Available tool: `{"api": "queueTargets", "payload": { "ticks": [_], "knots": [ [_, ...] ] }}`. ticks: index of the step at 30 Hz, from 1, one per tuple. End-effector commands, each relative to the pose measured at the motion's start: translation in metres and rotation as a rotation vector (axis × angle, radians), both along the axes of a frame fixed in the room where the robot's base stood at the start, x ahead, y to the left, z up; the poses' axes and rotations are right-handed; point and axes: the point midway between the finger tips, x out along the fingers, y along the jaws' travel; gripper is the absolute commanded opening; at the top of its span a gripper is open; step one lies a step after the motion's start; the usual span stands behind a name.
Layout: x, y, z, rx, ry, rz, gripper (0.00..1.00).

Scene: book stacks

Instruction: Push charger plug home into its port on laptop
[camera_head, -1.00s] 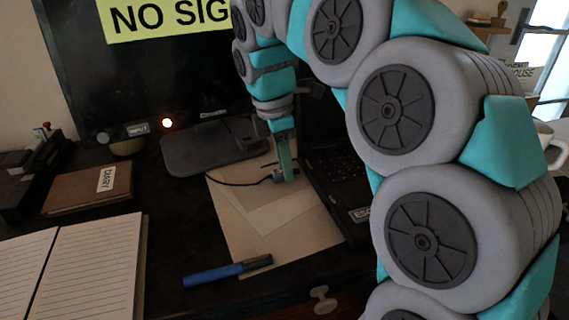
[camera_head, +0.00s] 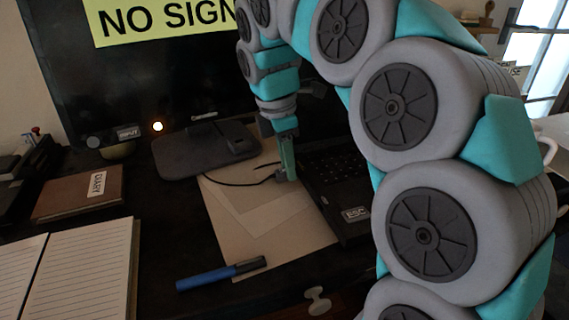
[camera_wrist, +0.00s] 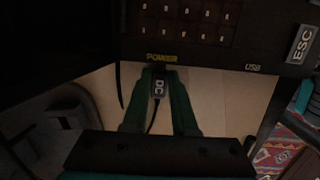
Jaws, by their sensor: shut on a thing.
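The charger plug (camera_wrist: 159,88), a small dark block marked DC, is held between the green fingers of my gripper (camera_wrist: 160,82). My gripper also shows in the head view (camera_head: 288,165), low beside the laptop's left edge. The plug's front end points at the edge of the black laptop (camera_wrist: 205,50), just under the yellow POWER label (camera_wrist: 161,58). The port opening is not clearly visible, and I cannot tell whether the plug tip has entered it. The plug's thin black cable (camera_wrist: 151,122) trails back between the fingers. The laptop is also in the head view (camera_head: 352,212).
A USB label (camera_wrist: 253,68) lies right of POWER on the laptop. Pale papers (camera_head: 265,225) lie under my gripper. A blue marker (camera_head: 220,273), open notebook (camera_head: 85,270), brown diary (camera_head: 80,193) and monitor (camera_head: 75,75) with its base are on the desk's left.

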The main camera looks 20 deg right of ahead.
Motion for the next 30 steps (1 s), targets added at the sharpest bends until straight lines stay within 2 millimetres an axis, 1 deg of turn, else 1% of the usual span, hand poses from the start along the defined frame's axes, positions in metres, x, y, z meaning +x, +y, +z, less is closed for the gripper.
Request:
{"api": "queueTargets", "payload": {
  "ticks": [12,13,21,22,30],
  "knots": [
    [0.0003,-0.0099,0.0001,-0.001,0.0,0.0,0.0],
    [0.0003,-0.0099,0.0002,-0.002,0.0,0.0,0.28],
    [0.0002,-0.01,0.0001,-0.002,0.0,0.0,0.58],
    [0.0002,-0.01,0.0001,-0.002,0.0,0.0,0.61],
    [0.0002,-0.0101,0.0003,-0.003,0.0,-0.001,0.61]
  ]
}}
